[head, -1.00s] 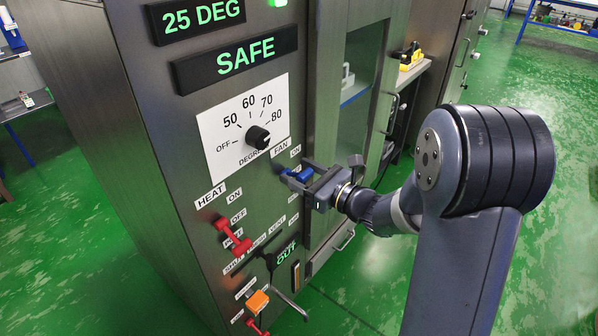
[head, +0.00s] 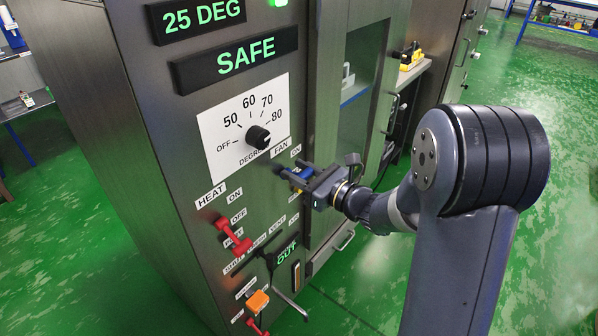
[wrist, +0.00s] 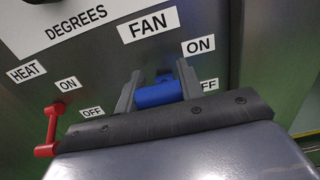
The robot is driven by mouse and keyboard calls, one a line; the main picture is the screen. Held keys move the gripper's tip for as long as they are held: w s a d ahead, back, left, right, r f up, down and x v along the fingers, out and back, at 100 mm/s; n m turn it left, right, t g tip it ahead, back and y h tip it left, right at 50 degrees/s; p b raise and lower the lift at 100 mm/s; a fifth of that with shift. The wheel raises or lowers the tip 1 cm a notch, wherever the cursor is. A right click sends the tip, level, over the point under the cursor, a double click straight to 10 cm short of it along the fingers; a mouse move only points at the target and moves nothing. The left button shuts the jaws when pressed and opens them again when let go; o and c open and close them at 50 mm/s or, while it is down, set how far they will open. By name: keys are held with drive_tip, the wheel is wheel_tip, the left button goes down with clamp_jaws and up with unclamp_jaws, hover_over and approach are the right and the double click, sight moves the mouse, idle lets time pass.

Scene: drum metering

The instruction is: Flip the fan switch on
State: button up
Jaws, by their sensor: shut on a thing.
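The fan switch is a blue handle (wrist: 158,94) on the steel panel under the FAN label (wrist: 148,24). In the wrist view it sits between the two fingers of my gripper (wrist: 157,90), left of the ON label (wrist: 198,46) and a partly covered OFF label (wrist: 209,85). My gripper (head: 290,173) is shut on the blue handle, close to the panel. In the head view the fingers hide much of the handle (head: 301,173). The exact lever angle is hard to tell.
A red heat lever (head: 234,238) is at lower left, and it shows in the wrist view (wrist: 50,130). A black dial (head: 258,136) is above. An orange-tipped lever (head: 258,300) is below. The displays read 25 DEG (head: 203,15) and SAFE (head: 237,57). A glass door (head: 362,90) stands right.

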clamp_jaws()
drive_tip(key=shift+r+p, duration=0.3)
drive_tip(key=shift+p, duration=0.25)
drive_tip(key=shift+w+a+g+h+p, duration=0.15)
drive_tip(key=shift+g+h+p, duration=0.15)
drive_tip(key=shift+h+p, duration=0.35)
drive_tip(key=o, duration=1.1)
unclamp_jaws()
drive_tip(key=v, duration=1.1)
drive_tip(key=shift+w+f, duration=0.1)
